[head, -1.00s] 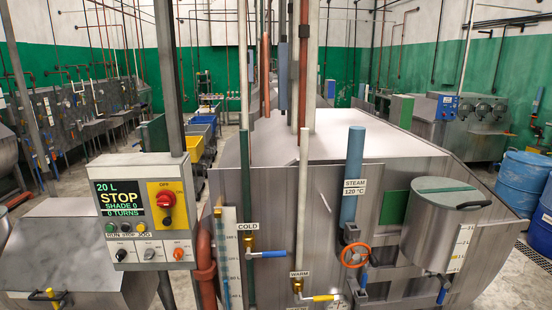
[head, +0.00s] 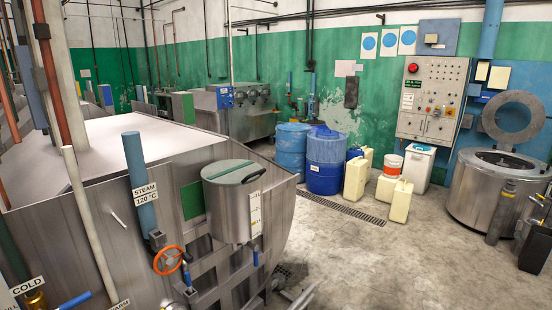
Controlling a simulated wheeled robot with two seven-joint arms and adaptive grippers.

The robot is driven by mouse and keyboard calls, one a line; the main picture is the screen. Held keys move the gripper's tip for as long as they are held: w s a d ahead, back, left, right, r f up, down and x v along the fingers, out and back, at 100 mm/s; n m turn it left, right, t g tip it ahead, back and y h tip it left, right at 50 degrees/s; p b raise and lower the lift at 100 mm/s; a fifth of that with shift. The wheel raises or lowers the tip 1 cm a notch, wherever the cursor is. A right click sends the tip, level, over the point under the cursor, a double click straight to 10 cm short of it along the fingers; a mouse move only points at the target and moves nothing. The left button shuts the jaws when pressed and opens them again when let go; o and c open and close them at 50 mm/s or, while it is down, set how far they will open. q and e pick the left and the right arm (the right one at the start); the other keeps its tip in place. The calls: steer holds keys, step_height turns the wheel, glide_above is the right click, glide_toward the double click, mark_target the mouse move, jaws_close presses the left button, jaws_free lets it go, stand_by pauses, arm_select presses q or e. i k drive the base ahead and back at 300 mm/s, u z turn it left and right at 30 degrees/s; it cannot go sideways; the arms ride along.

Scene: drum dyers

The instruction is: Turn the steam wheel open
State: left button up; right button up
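The steam wheel is a small orange handwheel (head: 168,260) on the front of the steel dyeing machine (head: 95,250), at the lower left of the head view. It sits below a thick blue pipe (head: 139,165) with a label reading STEAM 120 °C (head: 146,193). A dark valve fitting (head: 157,240) joins the pipe near the wheel. I cannot tell from the wheel how far the valve is open. Neither of my grippers can be made out in the view, and nothing is seen touching the wheel.
A lidded steel pot (head: 232,205) hangs just right of the wheel. A blue lever (head: 75,301) is at the lower left. Blue drums (head: 326,165), pale canisters (head: 400,201) and a round steel extractor (head: 490,195) stand farther right. Open concrete floor (head: 385,265) lies between.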

mark_target(163, 253)
steer(key=z, duration=0.3)
steer(key=i, duration=1.5)
steer(key=u, duration=1.95)
